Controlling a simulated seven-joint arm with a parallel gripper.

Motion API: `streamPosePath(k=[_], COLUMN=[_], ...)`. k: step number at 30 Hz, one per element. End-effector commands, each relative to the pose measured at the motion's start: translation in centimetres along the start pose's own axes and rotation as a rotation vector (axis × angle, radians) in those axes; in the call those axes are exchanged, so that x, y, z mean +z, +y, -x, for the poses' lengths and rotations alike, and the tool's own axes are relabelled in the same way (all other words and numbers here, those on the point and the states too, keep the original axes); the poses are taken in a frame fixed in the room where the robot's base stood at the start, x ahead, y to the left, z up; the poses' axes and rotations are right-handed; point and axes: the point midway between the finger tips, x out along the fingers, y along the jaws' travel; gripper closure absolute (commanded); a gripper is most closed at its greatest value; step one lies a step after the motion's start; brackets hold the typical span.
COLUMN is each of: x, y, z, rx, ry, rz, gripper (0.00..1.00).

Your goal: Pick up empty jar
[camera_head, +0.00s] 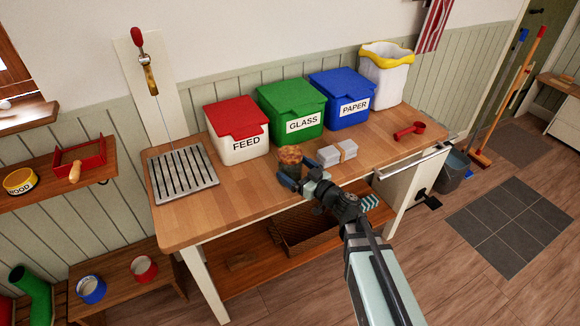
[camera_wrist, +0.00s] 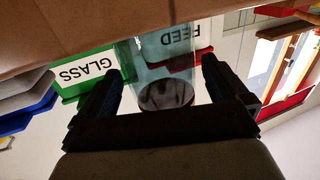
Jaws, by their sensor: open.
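The jar (camera_head: 290,157) stands upright on the wooden counter, with a brownish top. Its lower part is partly hidden by my gripper (camera_head: 298,181), which reaches it from the front. In the wrist view, which is upside down, the jar (camera_wrist: 163,62) is clear bluish glass, and the FEED lettering shows through it. Its round, dark end lies between the two open fingers of my gripper (camera_wrist: 163,88). A gap shows on each side of the jar, so neither finger appears to touch it. I cannot tell what is inside.
A red-lidded FEED bin (camera_head: 238,148), a green GLASS bin (camera_head: 291,105) and a blue PAPER bin (camera_head: 342,95) stand behind. A grey-white wrapped block (camera_head: 337,153) sits close right of the jar. A slatted metal grate (camera_head: 183,172) lies left, and a red scoop (camera_head: 410,130) right.

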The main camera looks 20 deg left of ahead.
Motion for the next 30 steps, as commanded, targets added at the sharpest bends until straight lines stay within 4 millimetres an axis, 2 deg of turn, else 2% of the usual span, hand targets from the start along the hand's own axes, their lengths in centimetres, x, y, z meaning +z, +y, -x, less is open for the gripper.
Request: streamPosePath(k=[3,6,14,30], x=[0.1,0.1,0.0,0.0], y=[0.1,0.1,0.0,0.0], z=[-1.9,-2.8,-2.9,-2.9], rx=[-0.001,-0.001,0.000,0.000], ry=[0.000,0.000,0.000,0.000], rz=[0.000,-0.001,-0.001,0.000], gripper=[0.00,0.00,0.00,0.52])
